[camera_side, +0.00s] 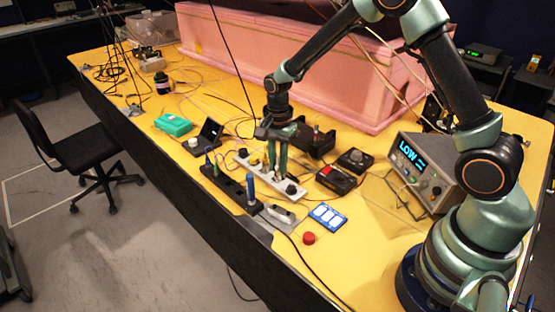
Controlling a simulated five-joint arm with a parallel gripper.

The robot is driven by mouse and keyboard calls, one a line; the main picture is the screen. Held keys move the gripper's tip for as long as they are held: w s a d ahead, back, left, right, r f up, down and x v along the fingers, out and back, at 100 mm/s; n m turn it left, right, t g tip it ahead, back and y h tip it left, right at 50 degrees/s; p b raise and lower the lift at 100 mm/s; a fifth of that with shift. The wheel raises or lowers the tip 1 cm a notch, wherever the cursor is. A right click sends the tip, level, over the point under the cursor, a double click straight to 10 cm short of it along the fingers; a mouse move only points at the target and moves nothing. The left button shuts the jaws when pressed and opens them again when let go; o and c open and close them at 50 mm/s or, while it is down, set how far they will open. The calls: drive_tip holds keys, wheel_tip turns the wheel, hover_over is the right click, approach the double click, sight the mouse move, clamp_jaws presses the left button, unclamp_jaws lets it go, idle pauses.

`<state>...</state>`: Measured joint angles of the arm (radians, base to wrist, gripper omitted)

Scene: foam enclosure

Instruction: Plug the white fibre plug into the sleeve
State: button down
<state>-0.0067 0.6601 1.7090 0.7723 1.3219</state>
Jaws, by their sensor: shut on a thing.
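My gripper (278,175) points down over a pale rail (290,187) near the middle of the yellow table. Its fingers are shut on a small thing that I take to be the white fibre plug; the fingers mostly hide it. The rail carries black round knobs at both ends and small fittings between them. The sleeve is too small to make out for sure among these fittings, close to the fingertips. I cannot tell whether the plug touches the sleeve.
A dark strip with upright tools (230,187) lies in front of the rail. A white piece on a grey plate (280,213), a blue tray (327,217) and a red button (309,238) are nearer the front edge. Black boxes, an instrument reading LOW (425,172) and the pink foam enclosure (290,65) stand behind.

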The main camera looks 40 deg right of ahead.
drive_tip(key=shift+f, duration=0.15)
drive_tip(key=c, duration=0.7)
unclamp_jaws()
wheel_tip(320, 180, up, 12)
drive_tip(key=shift+f, duration=0.2)
drive_tip(key=shift+r, duration=0.25)
